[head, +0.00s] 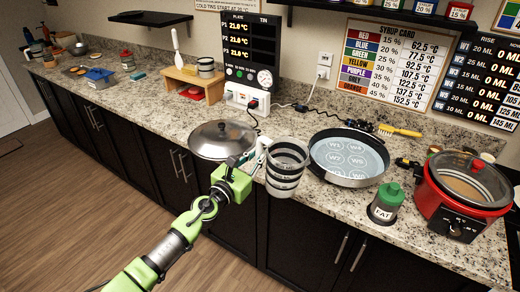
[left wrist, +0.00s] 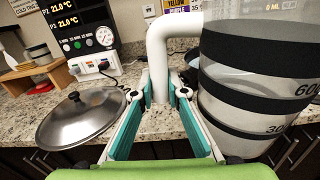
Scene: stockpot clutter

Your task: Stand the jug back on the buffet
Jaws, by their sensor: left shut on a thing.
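The jug (head: 287,168) is a clear, grey-tinted vessel with dark bands and a white handle. It appears upright at the front edge of the granite-topped buffet (head: 440,240), its lower part overlapping the dark cabinet front. I cannot tell whether its base touches anything. My left gripper (head: 254,163) is shut on the handle, left of the jug body. My right gripper is not in view.
A domed metal lid (head: 222,139) lies left of the jug. A round pan (head: 347,157) with marked pads stands close on the right.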

